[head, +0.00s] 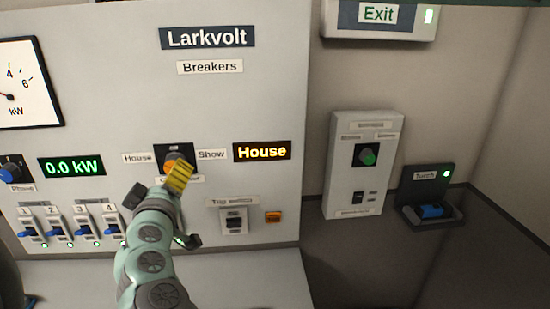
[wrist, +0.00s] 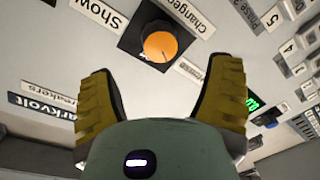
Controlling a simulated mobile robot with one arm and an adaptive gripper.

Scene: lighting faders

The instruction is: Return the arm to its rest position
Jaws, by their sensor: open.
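My arm, in pale green and grey, rises from the bottom of the head view. My gripper (head: 180,174) is in front of the House/Show changeover knob on the Larkvolt panel, with its yellow finger partly hiding the knob. In the wrist view my gripper (wrist: 168,85) has its two yellow fingers spread wide with nothing between them. The orange changeover knob (wrist: 160,46) sits on its black plate beyond the fingertips, apart from them. In the head view the knob (head: 170,164) shows only in part.
The Larkvolt panel (head: 120,110) carries several breakers (head: 57,228), a blue knob (head: 11,171), a lit "House" display (head: 262,151) and a trip switch (head: 234,220). At right are a wall box (head: 347,190) with a green knob and a torch holder (head: 414,188).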

